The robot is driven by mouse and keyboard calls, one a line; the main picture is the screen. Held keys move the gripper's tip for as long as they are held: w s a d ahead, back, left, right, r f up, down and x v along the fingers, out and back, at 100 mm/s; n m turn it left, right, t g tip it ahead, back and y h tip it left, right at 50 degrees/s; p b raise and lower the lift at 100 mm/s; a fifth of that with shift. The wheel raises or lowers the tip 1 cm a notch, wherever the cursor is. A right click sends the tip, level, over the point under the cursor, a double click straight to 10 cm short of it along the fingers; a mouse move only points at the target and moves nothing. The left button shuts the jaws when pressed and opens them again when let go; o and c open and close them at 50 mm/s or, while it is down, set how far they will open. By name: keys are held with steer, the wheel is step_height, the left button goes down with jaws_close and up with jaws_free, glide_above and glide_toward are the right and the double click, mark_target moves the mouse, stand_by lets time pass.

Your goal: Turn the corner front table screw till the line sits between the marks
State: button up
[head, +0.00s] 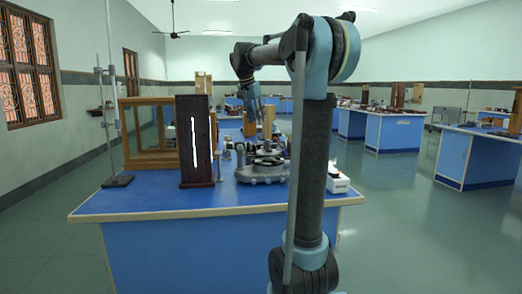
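The spectrometer (262,172), with a grey base and a round dark table on top, stands on the blue bench in the head view. Its table screws are too small to tell apart, and I cannot pick out the corner front one. No marks for the line can be made out. My gripper (254,108) hangs from the arm above and behind the spectrometer in the picture, apart from it. The gripper is small and dark here, so its finger opening cannot be read. My arm hides part of the bench's right side.
A dark upright box (195,170) with a bright vertical slit stands left of the spectrometer. Behind it is a wooden glass-sided case (150,158). A metal stand (116,180) is at the left edge, and a small white box (338,184) at the right. The blue bench's front strip (150,204) is clear.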

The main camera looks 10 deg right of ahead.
mark_target(263, 154)
steer(key=x, duration=1.6)
steer(key=shift+w+a+f, duration=0.1)
steer(key=shift+a, duration=0.1)
steer(key=shift+c, duration=0.5)
jaws_close()
